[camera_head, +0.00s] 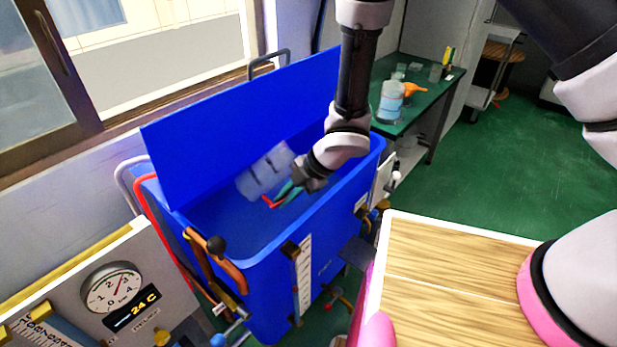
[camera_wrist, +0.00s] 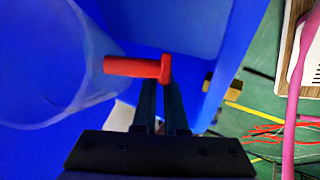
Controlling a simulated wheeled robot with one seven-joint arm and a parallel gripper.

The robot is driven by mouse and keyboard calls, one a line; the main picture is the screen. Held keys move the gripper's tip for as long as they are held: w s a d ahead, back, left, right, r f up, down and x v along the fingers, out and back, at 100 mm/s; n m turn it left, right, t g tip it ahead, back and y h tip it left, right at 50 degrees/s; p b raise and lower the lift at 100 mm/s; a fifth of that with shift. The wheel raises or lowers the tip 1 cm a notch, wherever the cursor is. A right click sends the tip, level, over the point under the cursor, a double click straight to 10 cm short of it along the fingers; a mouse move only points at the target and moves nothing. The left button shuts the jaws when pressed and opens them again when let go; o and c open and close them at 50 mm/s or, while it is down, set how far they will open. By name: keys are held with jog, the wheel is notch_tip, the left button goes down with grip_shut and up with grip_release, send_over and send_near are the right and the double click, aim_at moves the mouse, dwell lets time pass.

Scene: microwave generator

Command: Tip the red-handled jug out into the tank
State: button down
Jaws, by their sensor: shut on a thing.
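The blue tank (camera_head: 278,258) stands in the middle of the head view with its lid raised behind it. My gripper (camera_head: 288,192) is over the tank's opening, shut on the red handle (camera_head: 271,202) of the jug. The clear jug (camera_head: 264,172) is strongly tilted above the opening, to the left of the gripper. In the wrist view the red handle (camera_wrist: 135,67) lies across my fingertips (camera_wrist: 163,85), and the see-through jug (camera_wrist: 60,60) fills the left side. I cannot tell whether any liquid is in the jug.
A gauge panel (camera_head: 112,290) stands at the front left. A wooden-topped surface (camera_head: 450,265) is at the right front. A green table (camera_head: 425,97) with a bottle (camera_head: 391,101) and other items is behind. Green floor at the right is open.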

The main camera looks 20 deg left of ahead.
jog(key=shift+s+a+r+g+y, duration=0.1)
jog(key=shift+r+g+y, duration=0.3)
jog(key=shift+y, duration=0.1)
jog(key=shift+s+a+r+g+y, duration=0.1)
jog(key=shift+r+g+y, duration=0.25)
jog(key=shift+y, duration=0.15)
dwell(0.6)
jog(key=shift+w+d+r+m+g+y+p, duration=0.35)
jog(key=shift+r+y+p, duration=0.2)
jog(key=shift+y, duration=0.25)
dwell(0.6)
jog(key=shift+w+d+r+g+y+p, duration=0.1)
jog(key=shift+d+r+g+y+p, duration=0.05)
jog(key=shift+r+g+y+p, duration=0.85)
dwell(1.6)
jog(key=shift+f+t, duration=0.1)
jog(key=shift+t, duration=0.2)
